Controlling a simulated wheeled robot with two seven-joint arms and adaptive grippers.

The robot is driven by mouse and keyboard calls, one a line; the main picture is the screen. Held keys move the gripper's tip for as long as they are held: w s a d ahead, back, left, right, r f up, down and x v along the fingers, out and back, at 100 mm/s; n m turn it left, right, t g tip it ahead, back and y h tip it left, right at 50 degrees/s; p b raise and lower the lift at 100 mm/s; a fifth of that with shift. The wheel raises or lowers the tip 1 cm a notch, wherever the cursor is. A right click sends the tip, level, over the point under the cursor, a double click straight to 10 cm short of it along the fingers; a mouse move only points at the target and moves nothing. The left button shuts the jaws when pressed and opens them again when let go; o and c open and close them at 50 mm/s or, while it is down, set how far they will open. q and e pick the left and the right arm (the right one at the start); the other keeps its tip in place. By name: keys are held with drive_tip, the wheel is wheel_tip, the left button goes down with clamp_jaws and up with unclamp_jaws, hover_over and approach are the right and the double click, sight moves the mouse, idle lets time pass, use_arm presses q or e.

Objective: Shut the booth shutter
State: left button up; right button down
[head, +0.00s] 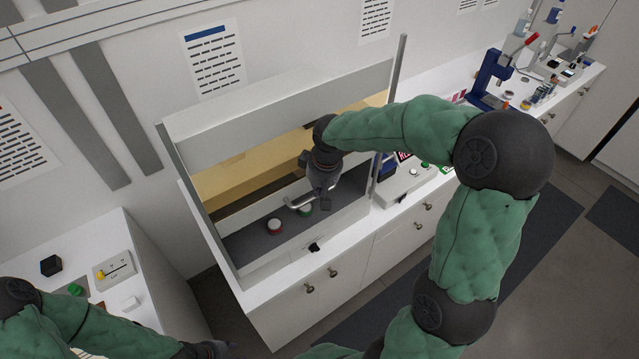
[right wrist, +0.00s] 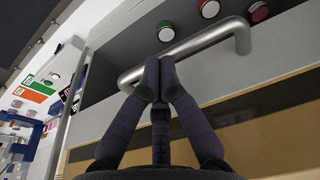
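The booth (head: 250,118) stands on the white counter, with a white panel across its top and an amber area (head: 235,180) below. A pale grey rail (head: 262,208) crosses the opening and appears to be the shutter's lower edge. A metal bar handle (head: 292,206) is on it; the handle also shows in the right wrist view (right wrist: 205,42). Dark deck shows below the rail. My right gripper (head: 323,198) is at the handle, its fingers (right wrist: 158,62) together and covering part of the bar; contact is unclear. My left gripper (head: 218,349) is low at the bottom edge, its fingers unclear.
A post (head: 392,95) rises at the booth's right side. A control box (head: 408,178) and a blue press (head: 492,72) are farther right. A white cabinet (head: 105,235) stands left.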

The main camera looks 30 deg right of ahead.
wheel_tip(320, 180, down, 23)
drive_tip(key=b, duration=1.6)
drive_tip(key=shift+s+r, duration=0.15)
drive_tip(key=shift+s+a, duration=0.1)
